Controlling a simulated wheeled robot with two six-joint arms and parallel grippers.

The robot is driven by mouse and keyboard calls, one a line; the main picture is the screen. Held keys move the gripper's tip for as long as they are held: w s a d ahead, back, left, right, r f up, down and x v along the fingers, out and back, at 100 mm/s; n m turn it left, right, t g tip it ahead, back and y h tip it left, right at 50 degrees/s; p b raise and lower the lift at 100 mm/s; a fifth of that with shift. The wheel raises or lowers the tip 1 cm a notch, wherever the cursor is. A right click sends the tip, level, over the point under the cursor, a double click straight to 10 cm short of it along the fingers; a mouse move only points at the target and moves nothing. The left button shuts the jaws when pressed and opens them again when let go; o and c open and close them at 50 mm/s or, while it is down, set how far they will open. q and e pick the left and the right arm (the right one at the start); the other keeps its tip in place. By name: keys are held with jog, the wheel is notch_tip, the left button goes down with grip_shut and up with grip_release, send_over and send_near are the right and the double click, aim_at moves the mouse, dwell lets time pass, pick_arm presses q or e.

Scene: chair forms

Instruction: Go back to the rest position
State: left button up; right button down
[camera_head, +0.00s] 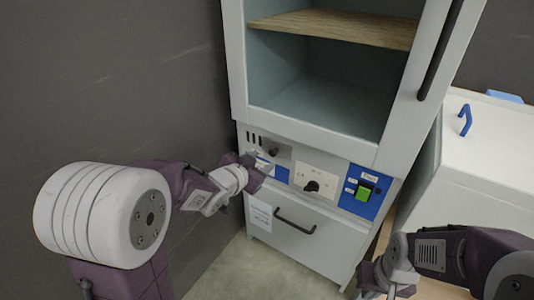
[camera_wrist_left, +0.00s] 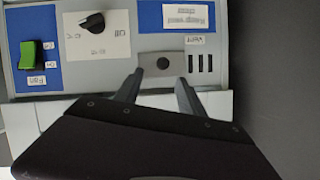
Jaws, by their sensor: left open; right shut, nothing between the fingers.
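My left gripper (camera_head: 262,163) is open and empty in front of the control panel at the left of the cabinet. In the left wrist view its two fingers (camera_wrist_left: 158,82) spread apart just below a dark round knob (camera_wrist_left: 163,62) on a grey plate. I cannot tell whether they touch the panel. The knob (camera_head: 273,152) also shows in the head view. My right gripper (camera_head: 372,278) is low at the right, in front of the cabinet's lower right side. It is shut, with nothing seen in it.
The tall cabinet (camera_head: 305,129) has an open upper bay with a wooden shelf (camera_head: 335,27). Its panel carries a black dial (camera_head: 312,186) and a green switch (camera_head: 364,193). A drawer handle (camera_head: 294,222) juts out below. A white box (camera_head: 490,150) stands right; a dark wall left.

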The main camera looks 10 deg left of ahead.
pick_arm(q)
jog(key=shift+s+r, duration=0.1)
jog(key=shift+s, duration=0.3)
jog(key=s+a+f+n+g+y, duration=0.1)
jog(key=s+f+n+g+y, duration=0.15)
jog(key=s+f+g, duration=0.65)
jog(key=s+a+f+n+g+y, duration=0.15)
jog(key=s+f+n, duration=0.25)
jog(key=s+f, duration=0.55)
jog(key=s+r+p, duration=0.2)
jog(key=r+p, duration=1.4)
jog(key=r, duration=0.1)
jog(key=s+r+g+h+p, duration=0.1)
jog(key=s+r+p, duration=0.1)
jog(key=r+p, duration=1.5)
jog(key=shift+a+r, duration=0.2)
jog(key=shift+r, duration=0.3)
jog(key=shift+g, duration=0.25)
